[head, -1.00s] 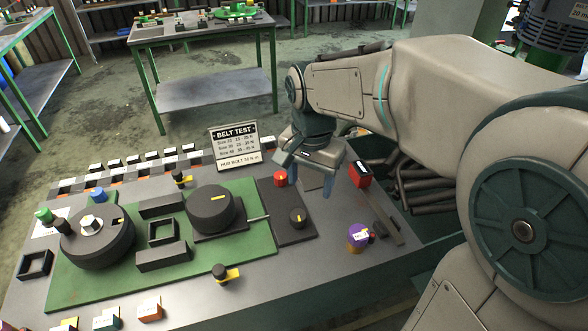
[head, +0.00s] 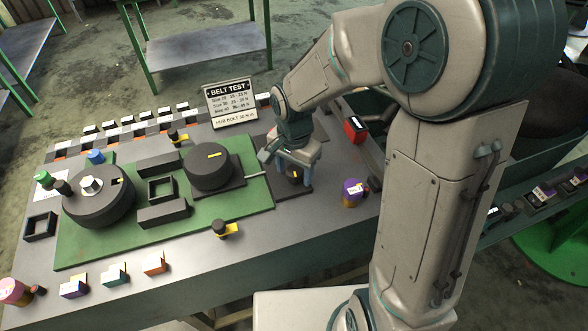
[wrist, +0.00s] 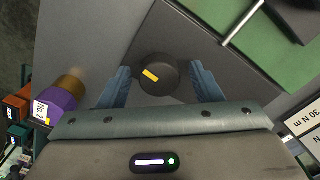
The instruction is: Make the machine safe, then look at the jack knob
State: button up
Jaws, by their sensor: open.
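A round black knob with a yellow mark, seemingly the jack knob (head: 296,177), sits on a dark plate at the right of the green board (head: 240,199). In the wrist view the knob (wrist: 158,72) lies between the blue fingers, its yellow mark slanting. My gripper (head: 287,170) is open above it, one finger on each side, with gaps to the knob. A thin metal rod (head: 253,175) runs from the board's larger black drum (head: 207,165) toward the plate. The red button behind the knob is hidden by my arm in the head view.
A "BELT TEST" sign (head: 231,103) stands behind my gripper. A red box (head: 355,129) and a purple-and-gold piece (head: 352,192) lie to the right. A black wheel (head: 98,203) is on the left of the board. The front right bench top is mostly clear.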

jog(key=shift+f, duration=0.4)
jog(key=c, duration=1)
jog(key=shift+n, duration=0.3)
